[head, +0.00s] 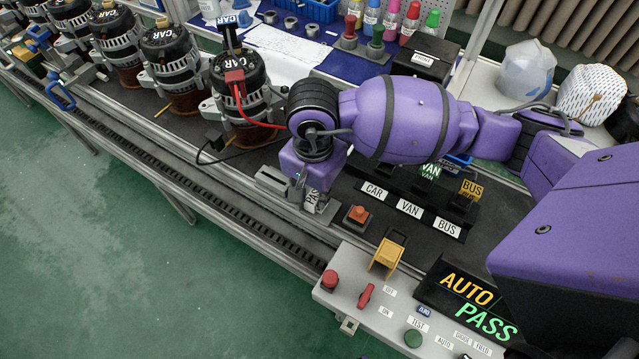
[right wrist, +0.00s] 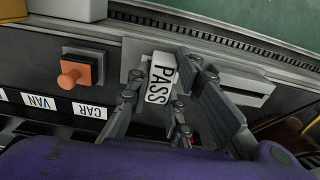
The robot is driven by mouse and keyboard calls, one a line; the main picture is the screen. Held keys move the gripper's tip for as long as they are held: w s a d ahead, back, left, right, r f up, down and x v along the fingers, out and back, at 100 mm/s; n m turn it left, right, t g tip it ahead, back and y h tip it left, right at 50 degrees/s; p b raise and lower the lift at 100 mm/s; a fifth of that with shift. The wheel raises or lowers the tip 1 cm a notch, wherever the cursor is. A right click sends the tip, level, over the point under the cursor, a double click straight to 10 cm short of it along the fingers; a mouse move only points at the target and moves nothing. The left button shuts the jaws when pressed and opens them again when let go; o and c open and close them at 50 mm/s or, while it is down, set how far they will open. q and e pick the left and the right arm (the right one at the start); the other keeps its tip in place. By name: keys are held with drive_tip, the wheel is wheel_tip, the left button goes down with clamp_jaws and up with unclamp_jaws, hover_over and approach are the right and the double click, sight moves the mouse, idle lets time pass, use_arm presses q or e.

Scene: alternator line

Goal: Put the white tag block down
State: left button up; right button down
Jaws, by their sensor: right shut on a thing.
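In the head view the right gripper (head: 308,188) is partly hidden by my purple wrist. The block is over or against a grey metal fixture (right wrist: 235,86) by the conveyor edge; I cannot tell whether it touches. My left gripper is not in view.
An orange button (right wrist: 73,74) stands beside the fixture, near white CAR, VAN and BUS labels (head: 409,208). An alternator (head: 240,92) with a red lead stands to the left. A control panel (head: 350,310) with a yellow bracket (head: 387,256) lies in front. The conveyor rail (head: 190,170) runs alongside.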

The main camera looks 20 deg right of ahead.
sight(314, 194)
drive_tip(key=shift+f, duration=0.1)
drive_tip(key=c, duration=1.6)
unclamp_jaws()
wheel_tip(314, 194, up, 12)
drive_tip(key=shift+r, duration=0.2)
